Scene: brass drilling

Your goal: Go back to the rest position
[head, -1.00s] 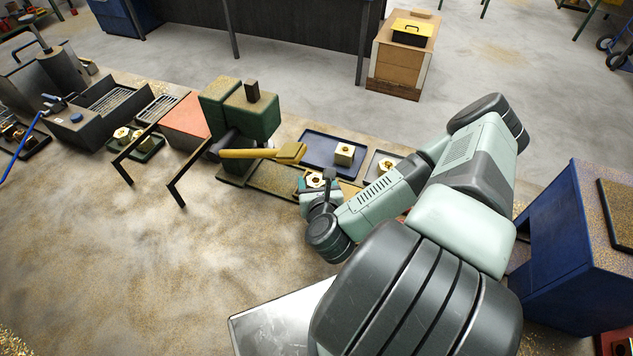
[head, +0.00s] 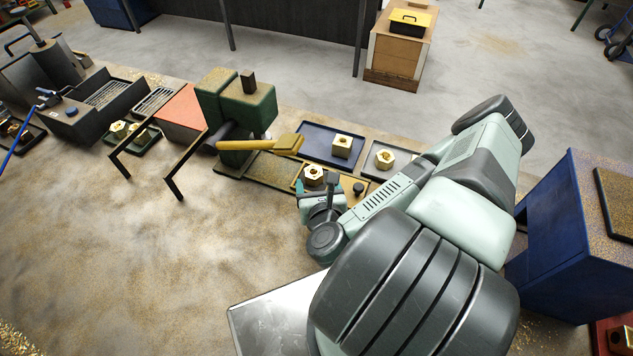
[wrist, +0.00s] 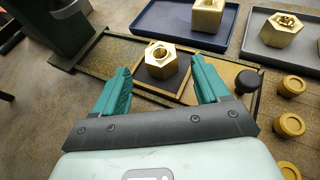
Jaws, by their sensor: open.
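My gripper (wrist: 160,90) is open, its two teal fingers apart with nothing between the tips that I can see held. In the wrist view a brass hex nut (wrist: 161,60) with a dark bore sits on a dark square pad of a wooden fixture board (wrist: 232,75), just ahead of the fingers. In the head view the gripper (head: 309,190) is at the front edge of this board, and the nut (head: 313,175) shows right behind it. Part of the fingers is hidden by the wrist in the head view.
A blue tray (head: 316,141) holds a brass block (head: 342,146), and a grey tray (head: 401,159) holds another hex piece (head: 385,158). A green drill machine (head: 238,107) with a yellow handle (head: 262,145) stands left of the gripper.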

